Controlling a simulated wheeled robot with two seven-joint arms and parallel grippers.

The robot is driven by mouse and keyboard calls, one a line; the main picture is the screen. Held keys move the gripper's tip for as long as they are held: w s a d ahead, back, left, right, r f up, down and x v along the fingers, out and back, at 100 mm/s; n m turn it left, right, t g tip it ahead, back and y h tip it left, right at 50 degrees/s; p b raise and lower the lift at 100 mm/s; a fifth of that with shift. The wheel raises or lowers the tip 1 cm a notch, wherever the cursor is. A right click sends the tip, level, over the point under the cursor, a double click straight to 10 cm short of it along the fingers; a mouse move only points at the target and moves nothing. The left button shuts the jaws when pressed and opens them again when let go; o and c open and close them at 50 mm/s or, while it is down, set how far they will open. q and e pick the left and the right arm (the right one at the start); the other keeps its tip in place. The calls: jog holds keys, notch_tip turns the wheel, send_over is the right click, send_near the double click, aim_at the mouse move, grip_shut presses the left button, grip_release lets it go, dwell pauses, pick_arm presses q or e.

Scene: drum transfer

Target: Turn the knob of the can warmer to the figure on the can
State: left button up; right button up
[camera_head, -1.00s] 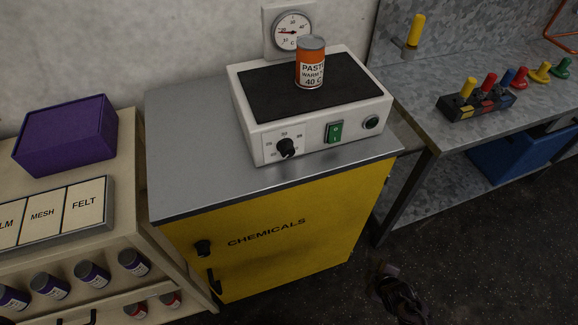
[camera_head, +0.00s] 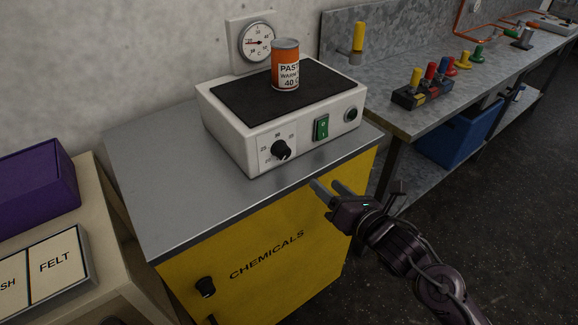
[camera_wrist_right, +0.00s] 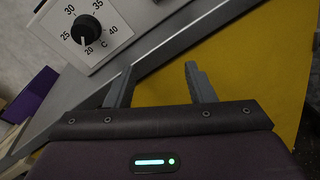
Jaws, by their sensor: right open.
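The can warmer (camera_head: 228,142) is a white box with a black top, standing on the grey top of the yellow cabinet. An orange can (camera_head: 285,58) stands upright on it; its label reads "PASTE", "WARM" and "40 C". The black knob (camera_head: 281,150) is on the warmer's front, at its left; in the right wrist view the knob (camera_wrist_right: 86,28) has its white mark near 20, on a scale showing 20, 25, 30, 35 and 40. My right gripper (camera_head: 328,187) is open and empty, in front of the cabinet's front edge, below and right of the knob, apart from it. My left gripper is out of view.
A green switch (camera_head: 321,127) and a round dark button (camera_head: 351,115) sit right of the knob. A dial gauge (camera_head: 257,42) is on the wall behind. A purple box (camera_head: 38,185) stands at left. A metal bench (camera_head: 400,124) with coloured handles is at right.

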aim_at(286, 155)
jog(key=s+a+r+n+y+b, duration=0.1)
jog(key=s+a+r+n+y, duration=0.25)
jog(key=r+n, duration=0.3)
jog(key=shift+m+h, duration=0.45)
jog(key=x, duration=0.2)
jog(key=p+x, duration=0.1)
jog(key=x, duration=0.3)
jog(key=shift+s+a+r, duration=0.15)
jog(key=shift+a+r, duration=0.05)
jog(key=shift+r, duration=0.15)
jog(key=shift+w+a+f, duration=0.15)
jog(key=shift+w+a, duration=0.25)
jog(key=shift+w, duration=0.1)
jog(key=c, duration=1)
jog(key=shift+o, duration=0.2)
